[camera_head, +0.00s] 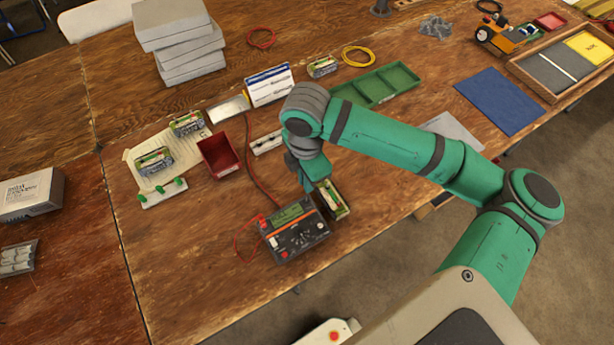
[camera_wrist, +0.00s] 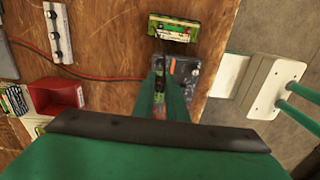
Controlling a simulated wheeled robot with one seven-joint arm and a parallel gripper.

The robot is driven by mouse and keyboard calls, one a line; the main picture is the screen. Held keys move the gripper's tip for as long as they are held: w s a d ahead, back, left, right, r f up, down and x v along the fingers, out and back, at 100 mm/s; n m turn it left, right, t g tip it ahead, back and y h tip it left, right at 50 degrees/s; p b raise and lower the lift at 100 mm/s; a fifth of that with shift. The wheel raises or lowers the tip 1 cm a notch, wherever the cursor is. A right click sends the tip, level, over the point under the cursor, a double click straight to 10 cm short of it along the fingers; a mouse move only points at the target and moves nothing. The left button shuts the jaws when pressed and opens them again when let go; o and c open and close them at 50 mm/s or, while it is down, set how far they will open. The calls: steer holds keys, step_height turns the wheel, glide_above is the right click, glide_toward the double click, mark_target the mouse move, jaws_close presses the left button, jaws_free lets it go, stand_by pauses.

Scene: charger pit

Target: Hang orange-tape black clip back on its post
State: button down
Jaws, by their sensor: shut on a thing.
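My gripper (camera_head: 309,178) hangs low behind the dark multimeter (camera_head: 295,229) and beside a battery charger module (camera_head: 332,201). In the wrist view, my gripper (camera_wrist: 166,82) has its two green fingers shut on a small dark piece (camera_wrist: 158,93), with a bit of red near it. I take this piece for the clip; its orange tape is not clear and the fingers hide most of it. The multimeter (camera_wrist: 187,72) shows partly behind the fingers. A pale strip with dark posts (camera_head: 266,143) lies left of my gripper; it also shows at the wrist view's upper left (camera_wrist: 57,32).
A red bin (camera_head: 219,155), a pale strip with green posts (camera_head: 162,193) and two more modules stand to the left. A red lead runs across the wood left of my gripper. A green tray (camera_head: 376,86) and a blue mat (camera_head: 500,101) lie behind the arm.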

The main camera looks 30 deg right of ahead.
mark_target(306, 198)
steer(key=shift+f, duration=0.1)
steer(key=shift+f, duration=3.4)
steer(key=shift+f, duration=0.25)
steer(key=c, duration=1.7)
jaws_free()
steer(key=shift+o, duration=1.1)
steer(key=shift+r, duration=3.75)
